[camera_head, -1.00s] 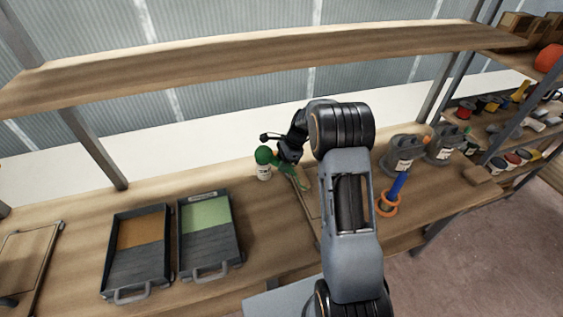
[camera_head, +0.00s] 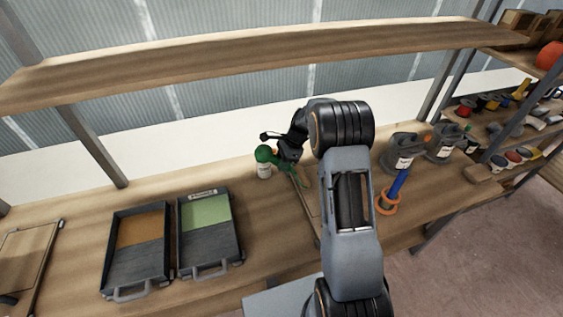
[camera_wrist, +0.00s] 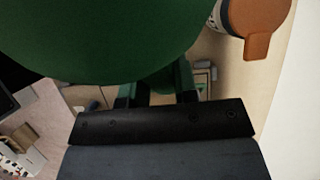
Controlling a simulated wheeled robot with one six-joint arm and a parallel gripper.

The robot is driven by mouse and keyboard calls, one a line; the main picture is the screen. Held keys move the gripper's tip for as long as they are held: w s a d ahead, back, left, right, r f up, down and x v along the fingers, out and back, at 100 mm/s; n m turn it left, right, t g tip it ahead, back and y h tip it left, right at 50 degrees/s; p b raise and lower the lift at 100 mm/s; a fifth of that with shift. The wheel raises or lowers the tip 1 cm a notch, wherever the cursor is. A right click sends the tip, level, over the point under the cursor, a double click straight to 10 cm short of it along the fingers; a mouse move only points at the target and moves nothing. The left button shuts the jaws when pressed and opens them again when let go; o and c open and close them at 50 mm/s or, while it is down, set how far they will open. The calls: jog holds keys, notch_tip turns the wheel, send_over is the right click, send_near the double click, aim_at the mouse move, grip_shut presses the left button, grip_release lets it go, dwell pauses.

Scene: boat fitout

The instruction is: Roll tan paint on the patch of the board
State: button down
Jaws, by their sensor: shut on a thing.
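My gripper (camera_head: 288,153) is over the back of the bench, beyond my forearm. It is shut on a green tool (camera_head: 265,154) with a rounded end, which fills the top of the wrist view (camera_wrist: 110,40); I cannot tell whether it is a roller. The gripper's fingers (camera_wrist: 156,88) show below it there. A tray with tan-brown paint (camera_head: 139,230) lies at left, well away from the gripper. A tray with light green paint (camera_head: 207,213) lies beside it. A board (camera_head: 310,204) is partly hidden behind my arm. Its patch cannot be made out. Another framed board (camera_head: 24,255) lies at far left.
A long wooden shelf (camera_head: 240,62) runs overhead, with a post (camera_head: 93,146) at left. Bench between tray and board is clear.

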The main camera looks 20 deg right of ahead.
jog(key=shift+f+b, duration=0.35)
jog(key=shift+f, duration=0.3)
jog(key=shift+d+r, duration=0.1)
jog(key=shift+d, duration=2.25)
jog(key=shift+d, duration=0.1)
jog(key=shift+d+p, duration=0.3)
jog(key=shift+d, duration=2)
jog(key=shift+d, duration=0.1)
jog(key=d, duration=0.4)
jog(key=shift+d, duration=0.3)
